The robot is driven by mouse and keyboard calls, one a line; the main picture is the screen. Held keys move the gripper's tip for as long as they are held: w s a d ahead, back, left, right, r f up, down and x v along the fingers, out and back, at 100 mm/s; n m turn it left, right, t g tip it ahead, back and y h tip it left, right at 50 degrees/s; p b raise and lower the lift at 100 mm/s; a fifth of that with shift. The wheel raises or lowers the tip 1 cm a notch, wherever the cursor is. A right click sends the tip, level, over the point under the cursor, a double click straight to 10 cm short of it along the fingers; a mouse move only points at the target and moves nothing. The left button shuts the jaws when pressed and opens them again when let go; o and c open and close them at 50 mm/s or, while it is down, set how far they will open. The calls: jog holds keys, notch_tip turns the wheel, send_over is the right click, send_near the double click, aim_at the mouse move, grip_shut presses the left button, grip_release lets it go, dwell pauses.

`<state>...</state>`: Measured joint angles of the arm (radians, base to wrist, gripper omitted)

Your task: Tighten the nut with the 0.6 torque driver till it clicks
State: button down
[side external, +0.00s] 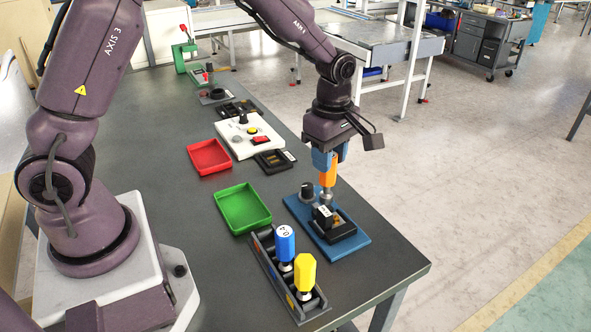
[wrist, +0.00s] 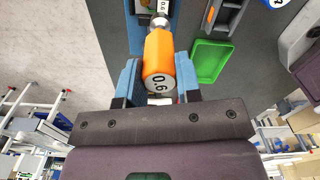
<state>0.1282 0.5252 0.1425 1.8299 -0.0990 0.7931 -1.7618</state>
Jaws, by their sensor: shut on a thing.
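My gripper (side external: 328,158) is shut on the orange torque driver (side external: 328,174), which also shows between the blue fingers of my gripper (wrist: 158,82) in the wrist view. A small block with a white label sits by the shaft. I cannot see the nut, and I cannot tell whether the driver's tip touches anything.
A grey rack (side external: 268,262) at the front holds a blue driver (side external: 285,243) and a yellow driver (side external: 305,271). A green tray (side external: 243,208) and a red tray (side external: 208,157) lie empty behind. A white panel with buttons (side external: 240,148) stands farther back. The table's right edge is near the blue plate.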

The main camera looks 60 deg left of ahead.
jog(key=shift+n, duration=0.3)
jog(key=shift+w+d+f, duration=0.1)
jog(key=shift+w+f, duration=0.35)
jog(key=shift+f, duration=0.3)
jog(key=shift+w+d+f, duration=0.1)
jog(key=shift+w+f, duration=0.3)
jog(key=shift+f, duration=0.35)
jog(key=shift+w+f, duration=0.45)
jog(key=shift+f, duration=0.3)
jog(key=shift+f, duration=1.05)
dwell(0.5)
jog(key=shift+r+m, duration=0.85)
jog(key=shift+m, duration=1.95)
jog(key=shift+r+m, duration=0.85)
jog(key=shift+m, duration=1.95)
jog(key=shift+r+m, duration=0.85)
jog(key=shift+m, duration=1.95)
